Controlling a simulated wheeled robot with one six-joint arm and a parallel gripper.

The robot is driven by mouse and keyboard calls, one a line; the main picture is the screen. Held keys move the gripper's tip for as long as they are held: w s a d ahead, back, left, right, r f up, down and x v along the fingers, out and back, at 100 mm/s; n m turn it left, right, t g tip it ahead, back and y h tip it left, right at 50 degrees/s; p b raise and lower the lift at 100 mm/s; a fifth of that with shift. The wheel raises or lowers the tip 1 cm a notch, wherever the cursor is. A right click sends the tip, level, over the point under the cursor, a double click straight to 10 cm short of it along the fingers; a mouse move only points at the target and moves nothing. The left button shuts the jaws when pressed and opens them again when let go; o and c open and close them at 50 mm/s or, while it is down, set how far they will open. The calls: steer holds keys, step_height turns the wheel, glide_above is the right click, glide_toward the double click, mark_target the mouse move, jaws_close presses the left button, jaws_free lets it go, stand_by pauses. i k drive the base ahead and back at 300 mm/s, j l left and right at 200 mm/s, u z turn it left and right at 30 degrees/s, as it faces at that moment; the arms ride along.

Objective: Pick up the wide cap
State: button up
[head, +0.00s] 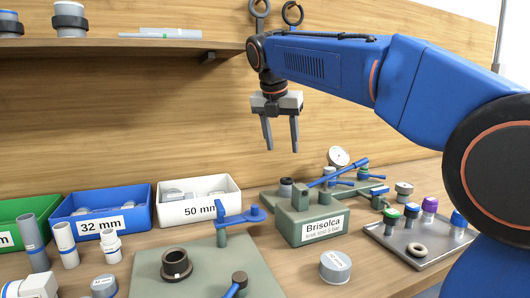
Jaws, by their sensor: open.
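A wide, short grey cap (335,266) with a marked top stands on the bench in front of the green Brisolca block (312,228). A smaller grey cap-like piece (104,286) with a blue band stands at the lower left; I take the larger one as the wide cap. My gripper (281,148) hangs fingers down, open and empty. In the picture it is above and left of the wide cap, well clear of it and higher than the block.
Blue (100,228) and white (198,211) bins stand at the back left. A green plate (208,258) carries a dark ring fitting (176,265) and blue-handled valves. A grey tray (412,262) with coloured caps is at right. A shelf (120,43) juts out above.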

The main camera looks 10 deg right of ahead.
mark_target(336, 266)
steer(key=k, duration=1)
